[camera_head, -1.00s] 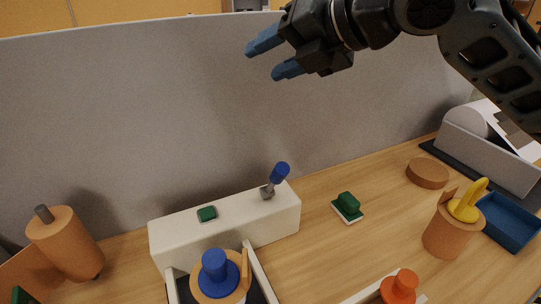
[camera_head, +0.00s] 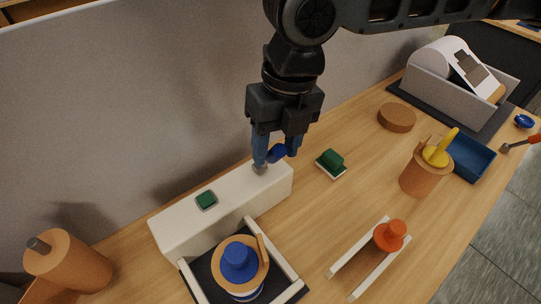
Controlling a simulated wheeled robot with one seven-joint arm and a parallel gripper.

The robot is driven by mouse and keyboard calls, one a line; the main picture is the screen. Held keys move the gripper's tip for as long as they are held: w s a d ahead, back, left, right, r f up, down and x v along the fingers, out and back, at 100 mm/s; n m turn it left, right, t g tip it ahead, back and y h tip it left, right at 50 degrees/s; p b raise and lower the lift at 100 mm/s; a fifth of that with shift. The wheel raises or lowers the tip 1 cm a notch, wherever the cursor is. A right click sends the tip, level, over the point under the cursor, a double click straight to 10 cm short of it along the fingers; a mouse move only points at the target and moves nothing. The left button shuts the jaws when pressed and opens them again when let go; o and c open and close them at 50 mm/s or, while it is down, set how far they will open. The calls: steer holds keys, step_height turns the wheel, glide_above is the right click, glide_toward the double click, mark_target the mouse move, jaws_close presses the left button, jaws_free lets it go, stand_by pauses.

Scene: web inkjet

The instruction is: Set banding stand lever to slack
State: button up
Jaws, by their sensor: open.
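The banding stand is a long white block (camera_head: 215,218) on the wooden bench, in the head view. Its lever has a blue knob (camera_head: 277,153) and a grey metal base, near the block's right end. The lever leans up and to the right. A green button (camera_head: 206,200) sits on the block's top, left of the lever. My gripper (camera_head: 275,158) points down with its blue fingers open, one on each side of the lever. The fingers partly hide the lever, and I cannot tell whether they touch it.
A black tray with white rails (camera_head: 290,284) and a blue-topped roll stands before the block. An orange knob (camera_head: 391,235) sits between white rails. A brown cup (camera_head: 424,176) and blue tray (camera_head: 470,157) are farther right. A grey wall (camera_head: 110,110) stands behind.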

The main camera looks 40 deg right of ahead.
steer(key=shift+a+f, duration=0.15)
steer(key=shift+f, duration=0.9)
steer(key=shift+a+f, duration=0.15)
steer(key=shift+f, duration=0.9)
steer(key=shift+c, duration=0.2)
jaws_close()
steer(key=shift+r, duration=0.1)
